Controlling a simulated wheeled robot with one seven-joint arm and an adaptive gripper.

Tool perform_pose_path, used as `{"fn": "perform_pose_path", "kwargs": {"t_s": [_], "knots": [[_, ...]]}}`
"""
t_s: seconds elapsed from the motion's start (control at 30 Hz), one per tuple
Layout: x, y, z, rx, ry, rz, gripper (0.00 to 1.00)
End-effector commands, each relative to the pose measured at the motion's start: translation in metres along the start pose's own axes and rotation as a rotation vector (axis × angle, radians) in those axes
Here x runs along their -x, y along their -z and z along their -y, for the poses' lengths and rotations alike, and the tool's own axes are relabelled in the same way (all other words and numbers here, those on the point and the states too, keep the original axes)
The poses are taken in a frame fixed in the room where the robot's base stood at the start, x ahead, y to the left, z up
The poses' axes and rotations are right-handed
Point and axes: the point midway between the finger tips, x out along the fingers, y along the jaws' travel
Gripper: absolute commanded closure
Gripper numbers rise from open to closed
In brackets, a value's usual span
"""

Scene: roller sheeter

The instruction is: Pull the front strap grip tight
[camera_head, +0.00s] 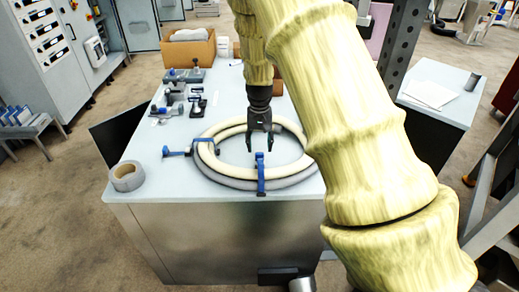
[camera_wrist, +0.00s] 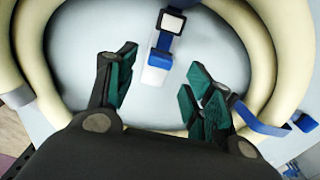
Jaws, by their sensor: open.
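A ring of cream hose (camera_head: 206,155) lies coiled on the table, with blue straps around it. The front strap (camera_head: 261,183) crosses the near side of the coil, and its blue grip (camera_head: 259,158) stands up at the inner edge. In the wrist view the front strap's buckle (camera_wrist: 172,22) is at the top, with a blue grip (camera_wrist: 164,43) and a pale tab below it. A second strap (camera_head: 180,153) is on the left, partly behind a finger in the wrist view (camera_wrist: 260,120). My gripper (camera_head: 260,146) is open and empty above the coil's middle, fingers pointing down.
The table (camera_head: 150,192) carries a grey tape roll (camera_head: 127,176) at the front left and small tools (camera_head: 185,98) farther back. A cardboard box (camera_head: 190,50) stands at the far end. My arm hides much of the right side.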

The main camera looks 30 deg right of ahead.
Motion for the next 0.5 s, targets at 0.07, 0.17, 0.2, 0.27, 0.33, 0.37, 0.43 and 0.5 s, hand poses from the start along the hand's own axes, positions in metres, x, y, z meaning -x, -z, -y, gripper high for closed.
{"fn": "perform_pose_path", "kwargs": {"t_s": [0.07, 0.17, 0.2, 0.27, 0.33, 0.37, 0.43, 0.5], "knots": [[-0.009, -0.001, 0.000, 0.000, -0.001, 0.003, 0.48], [-0.021, 0.000, 0.000, 0.001, -0.001, 0.002, 0.48], [-0.024, -0.001, 0.000, 0.001, -0.001, 0.002, 0.48], [-0.029, 0.000, 0.000, 0.001, 0.000, 0.002, 0.48], [-0.034, 0.000, 0.000, 0.000, 0.000, 0.001, 0.48], [-0.036, 0.000, 0.000, 0.000, 0.000, 0.001, 0.48], [-0.039, 0.000, 0.000, 0.000, 0.000, 0.001, 0.48], [-0.040, 0.000, 0.000, 0.000, 0.000, 0.000, 0.48]]}}
